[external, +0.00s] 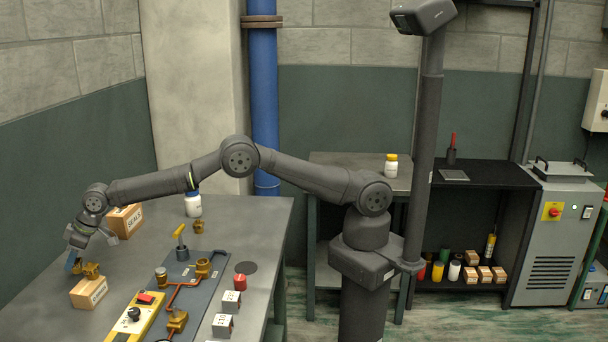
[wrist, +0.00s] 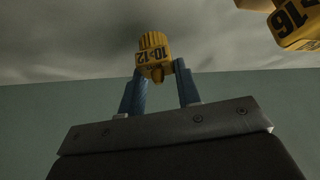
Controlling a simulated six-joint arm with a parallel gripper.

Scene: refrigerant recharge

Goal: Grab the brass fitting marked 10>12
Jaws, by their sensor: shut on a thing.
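The brass fitting marked 10>12 (wrist: 154,58) is between the two blue fingertips of my gripper (wrist: 160,85) in the wrist view, and the jaws are shut on it. In the external view my gripper (external: 74,264) is low at the left of the table, with brass at its fingertips. A second brass fitting, with "16" readable on it (wrist: 292,22), shows at the top right of the wrist view, apart from the fingers. I cannot tell whether the held fitting touches the table.
A cardboard box (external: 89,292) lies just in front of my gripper, and a box marked SEALS (external: 125,220) is behind it. A grey panel with copper pipe (external: 190,285), a yellow unit (external: 135,318) and a white bottle (external: 193,205) stand to the right. The table's far left corner is clear.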

